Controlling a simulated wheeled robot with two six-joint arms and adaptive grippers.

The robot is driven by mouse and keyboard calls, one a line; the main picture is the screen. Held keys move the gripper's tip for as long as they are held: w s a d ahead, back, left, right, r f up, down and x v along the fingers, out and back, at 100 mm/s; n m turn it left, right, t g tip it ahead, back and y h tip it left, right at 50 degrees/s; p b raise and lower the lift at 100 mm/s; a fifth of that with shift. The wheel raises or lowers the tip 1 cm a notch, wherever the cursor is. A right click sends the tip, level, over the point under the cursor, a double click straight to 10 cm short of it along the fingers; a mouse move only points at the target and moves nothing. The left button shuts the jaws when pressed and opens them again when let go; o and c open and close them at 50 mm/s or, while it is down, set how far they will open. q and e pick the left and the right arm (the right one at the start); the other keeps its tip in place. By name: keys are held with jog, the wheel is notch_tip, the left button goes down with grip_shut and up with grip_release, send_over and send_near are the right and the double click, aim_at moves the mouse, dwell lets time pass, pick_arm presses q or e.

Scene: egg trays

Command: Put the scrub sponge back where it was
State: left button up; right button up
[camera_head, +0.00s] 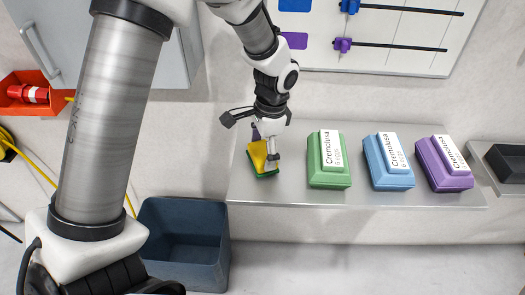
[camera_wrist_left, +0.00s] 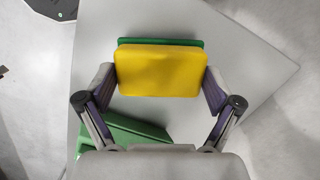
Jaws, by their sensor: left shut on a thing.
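The scrub sponge (camera_head: 258,155) is yellow with a green scrub layer. It is near the left end of the grey shelf (camera_head: 300,197) in the head view. My left gripper (camera_head: 264,150) is shut on it, and in the left wrist view the sponge (camera_wrist_left: 160,72) sits between the two fingers (camera_wrist_left: 160,85). Whether the sponge touches the shelf I cannot tell. My right gripper does not show clearly in either view.
Green (camera_head: 328,172), blue (camera_head: 388,174) and purple (camera_head: 443,177) boxes labelled Cremolusa stand along the shelf right of the sponge. A dark blue bin (camera_head: 190,205) is below the shelf's left end. A panel with sliders (camera_head: 400,30) hangs above.

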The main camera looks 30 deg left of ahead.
pick_arm(q)
jog(key=shift+w+a+f, duration=0.1)
jog(key=shift+w+f, duration=0.05)
jog(key=shift+f, duration=0.6)
jog(key=o, duration=0.7)
jog(key=r, duration=0.8)
jog(key=w+d+r, duration=0.1)
jog(key=r, duration=0.3)
jog(key=shift+w, duration=0.1)
